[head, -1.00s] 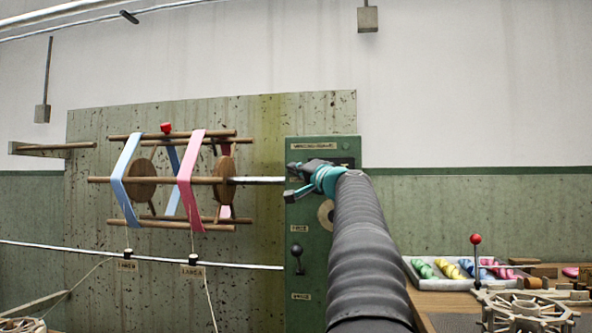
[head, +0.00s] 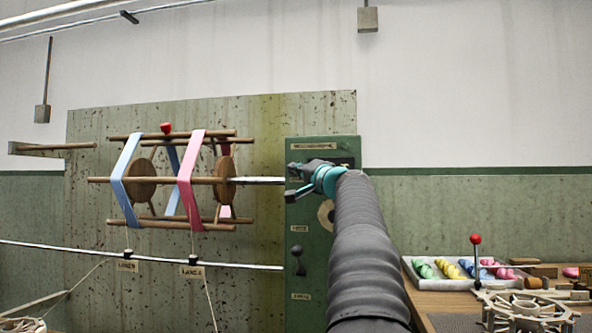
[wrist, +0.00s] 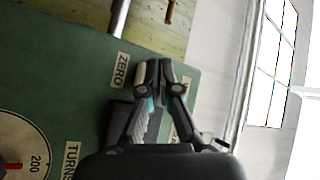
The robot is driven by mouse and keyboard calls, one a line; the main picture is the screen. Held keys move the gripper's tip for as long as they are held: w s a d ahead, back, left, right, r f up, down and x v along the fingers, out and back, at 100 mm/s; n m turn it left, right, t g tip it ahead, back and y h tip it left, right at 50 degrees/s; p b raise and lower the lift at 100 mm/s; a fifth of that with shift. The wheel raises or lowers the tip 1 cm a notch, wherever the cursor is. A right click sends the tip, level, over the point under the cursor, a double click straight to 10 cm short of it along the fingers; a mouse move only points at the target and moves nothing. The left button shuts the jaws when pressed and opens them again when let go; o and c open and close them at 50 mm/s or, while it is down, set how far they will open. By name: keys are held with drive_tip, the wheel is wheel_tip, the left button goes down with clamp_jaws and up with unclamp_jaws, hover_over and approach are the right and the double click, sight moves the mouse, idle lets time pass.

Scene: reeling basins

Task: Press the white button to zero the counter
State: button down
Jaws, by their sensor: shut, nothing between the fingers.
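The green control panel (head: 318,275) stands behind my gripper. My gripper (head: 291,181) is in front of its upper part; in the wrist view, my gripper (wrist: 153,72) is shut and empty, with its fingertips together just right of the "ZERO" label (wrist: 122,71). The white button does not show in either view; my fingers may hide it. The counter dial (wrist: 22,150), pale with a red pointer and the figure 200, is at lower left in the wrist view; the head view shows part of the dial (head: 325,214) beside my arm. I cannot tell whether the fingertips touch the panel.
A lever (head: 297,258) with a dark knob is lower on the panel. A wooden reel (head: 230,180) with blue and pink bands is to the left, its metal shaft reaching the panel. A tray (head: 408,266) of coloured skeins lies on the bench at right.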

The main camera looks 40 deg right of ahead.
drive_tip(key=shift+w+d, duration=0.25)
drive_tip(key=shift+d, duration=0.05)
idle(0.5)
drive_tip(key=shift+a, duration=0.1)
drive_tip(key=shift+s+a+b, duration=0.6)
drive_tip(key=shift+b, duration=0.1)
drive_tip(key=shift+s+a+b, duration=1.6)
drive_tip(key=shift+s+a, duration=0.05)
drive_tip(key=shift+a, duration=0.25)
